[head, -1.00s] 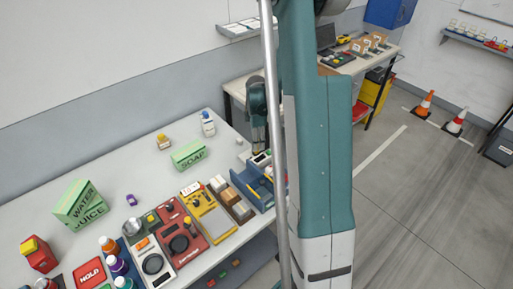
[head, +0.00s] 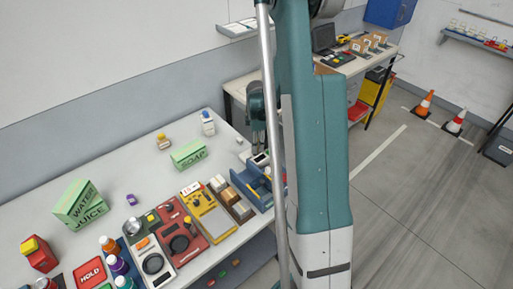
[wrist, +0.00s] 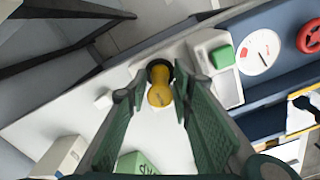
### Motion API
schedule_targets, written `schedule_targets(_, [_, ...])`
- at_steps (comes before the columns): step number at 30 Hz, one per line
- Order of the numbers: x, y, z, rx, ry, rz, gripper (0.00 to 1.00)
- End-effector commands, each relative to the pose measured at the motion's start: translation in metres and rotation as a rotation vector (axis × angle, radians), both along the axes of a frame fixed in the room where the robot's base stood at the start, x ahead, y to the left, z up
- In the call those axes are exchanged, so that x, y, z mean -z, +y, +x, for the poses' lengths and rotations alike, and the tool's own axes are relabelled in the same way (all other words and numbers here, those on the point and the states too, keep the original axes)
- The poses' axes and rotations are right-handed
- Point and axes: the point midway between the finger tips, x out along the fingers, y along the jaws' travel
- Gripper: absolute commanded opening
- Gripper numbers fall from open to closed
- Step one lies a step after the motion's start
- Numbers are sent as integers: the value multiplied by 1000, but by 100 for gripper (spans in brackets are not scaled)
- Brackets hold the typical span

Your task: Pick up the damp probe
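A yellow, rounded tool with a dark end, which looks like the damp probe (wrist: 160,93), stands or lies on the white table in the wrist view. It shows between the tips of my gripper (wrist: 160,82), whose two green fingers are apart on either side of it. I cannot tell whether either finger touches it. In the head view my gripper (head: 257,128) points down over the far right end of the table. The probe cannot be made out there.
A green soap box (head: 188,154) is left of my gripper; it also shows in the wrist view (wrist: 136,163). A small white cube (wrist: 103,100) lies near the left finger. A blue tray (head: 262,190) and several instruments line the table's front edge. The table's middle is mostly clear.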

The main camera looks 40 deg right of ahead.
Motion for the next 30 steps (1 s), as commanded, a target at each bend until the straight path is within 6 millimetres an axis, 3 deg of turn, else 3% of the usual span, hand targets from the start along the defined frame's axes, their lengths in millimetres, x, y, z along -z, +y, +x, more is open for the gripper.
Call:
schedule_targets(1, [0, 0, 0, 0, 0, 0, 16])
schedule_targets(4, [0, 0, 0, 0, 0, 0, 3])
schedule_targets(19, [-6, 0, 0, 0, 0, 0, 3])
schedule_targets(30, [-40, 0, 0, 0, 0, 0, 3])
